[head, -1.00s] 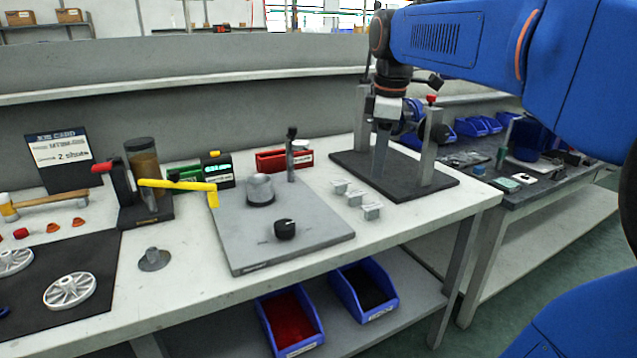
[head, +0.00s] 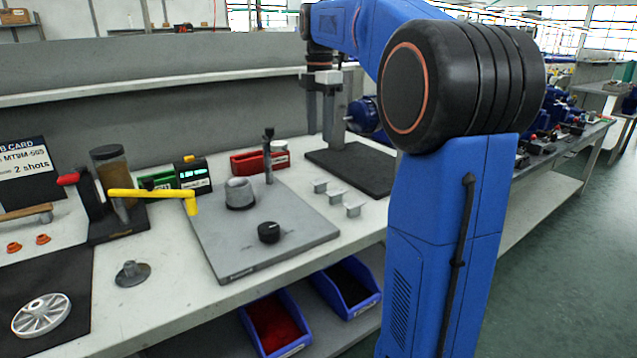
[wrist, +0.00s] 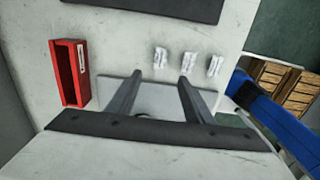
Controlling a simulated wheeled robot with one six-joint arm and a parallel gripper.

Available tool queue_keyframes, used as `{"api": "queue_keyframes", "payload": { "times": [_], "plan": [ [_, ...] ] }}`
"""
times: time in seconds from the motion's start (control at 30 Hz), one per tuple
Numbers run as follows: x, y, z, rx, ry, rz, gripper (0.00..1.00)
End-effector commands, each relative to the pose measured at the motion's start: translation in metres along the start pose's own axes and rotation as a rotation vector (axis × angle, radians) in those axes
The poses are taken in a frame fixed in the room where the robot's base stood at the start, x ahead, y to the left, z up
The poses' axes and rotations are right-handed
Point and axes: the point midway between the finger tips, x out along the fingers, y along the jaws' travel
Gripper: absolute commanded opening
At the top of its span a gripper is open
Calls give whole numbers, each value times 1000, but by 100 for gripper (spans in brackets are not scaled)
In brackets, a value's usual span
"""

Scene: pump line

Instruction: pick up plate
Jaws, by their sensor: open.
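A grey flat plate (head: 290,215) lies on the bench, with a round grey hub (head: 240,192) and a black knob (head: 268,232) on it. It shows partly between and behind my fingers in the wrist view (wrist: 158,98). I cannot tell which plate is meant. My gripper (head: 320,120) is open and empty, raised above the back of the bench. Its fingers (wrist: 160,76) point down, apart, in the wrist view.
Small light blocks (head: 337,196) stand between the two plates. A red bin (head: 255,162) and a yellow-handled tool (head: 150,194) stand behind and left. A white wheel (head: 41,315) lies on a dark mat. Blue bins (head: 345,290) sit on the lower shelf.

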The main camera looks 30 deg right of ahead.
Motion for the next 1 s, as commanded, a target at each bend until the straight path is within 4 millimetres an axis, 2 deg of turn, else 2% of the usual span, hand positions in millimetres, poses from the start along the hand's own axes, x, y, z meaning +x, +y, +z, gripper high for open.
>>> {"api": "queue_keyframes", "payload": {
  "times": [0.3, 0.43, 0.67, 1.0],
  "plan": [
    [55, -1, 0, 1, 0, -1, 47],
    [70, 0, 0, 1, 0, 0, 47],
    [83, 0, 0, 1, 0, 1, 47],
    [124, -1, 2, 1, 0, 0, 47]
  ]
}}
